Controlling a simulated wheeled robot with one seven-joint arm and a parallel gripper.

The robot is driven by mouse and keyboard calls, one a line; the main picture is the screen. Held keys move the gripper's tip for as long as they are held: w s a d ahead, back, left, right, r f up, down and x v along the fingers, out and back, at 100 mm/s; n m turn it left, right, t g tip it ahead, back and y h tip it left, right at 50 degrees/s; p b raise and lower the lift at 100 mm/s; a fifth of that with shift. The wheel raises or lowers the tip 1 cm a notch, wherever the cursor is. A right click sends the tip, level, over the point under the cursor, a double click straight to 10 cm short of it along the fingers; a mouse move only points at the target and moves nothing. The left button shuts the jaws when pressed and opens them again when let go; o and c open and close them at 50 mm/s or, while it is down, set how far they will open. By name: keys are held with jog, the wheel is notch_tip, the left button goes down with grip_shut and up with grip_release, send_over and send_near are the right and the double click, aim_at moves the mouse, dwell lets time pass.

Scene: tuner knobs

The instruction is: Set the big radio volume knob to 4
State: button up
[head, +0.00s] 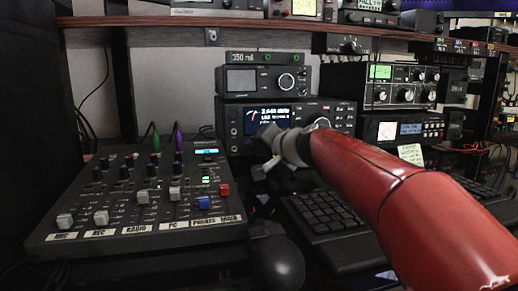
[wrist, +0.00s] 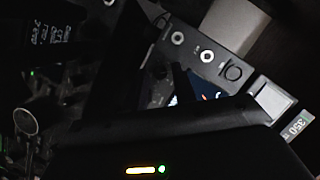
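The big radio (head: 342,117) is the wide black set with a lit blue display (head: 268,117), below a smaller radio. A large round knob (head: 321,123) shows on its front, partly covered by my red arm. I cannot read a volume label or a pointer setting. My gripper (head: 262,152) is in front of the radio's lower left part, and I cannot tell if it touches it. The dark wrist view shows part of a panel with round jacks (wrist: 207,56) and a slice of lit display (wrist: 210,90). My gripper's dark body covers much of that view. No held object is visible.
A mixer (head: 130,240) with faders and knobs lies at the left. A black mouse (head: 277,262) and a keyboard (head: 325,215) are in front. The smaller radio (head: 262,80) sits on top. Other sets (head: 400,85) stand at the right, under a wooden shelf (head: 220,21).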

grip_shut()
jog(key=shift+f+m+b, duration=0.25)
jog(key=shift+m+b, duration=0.05)
jog(key=shift+b, duration=0.15)
jog(key=shift+r+m+y, duration=0.1)
jog(key=shift+m+y, duration=0.5)
jog(key=shift+m, duration=0.3)
jog(key=shift+o, duration=1.5)
grip_release()
jog(key=shift+d, duration=0.1)
jog(key=v, duration=0.7)
jog(key=shift+s+d, duration=0.2)
jog(key=shift+s, duration=0.1)
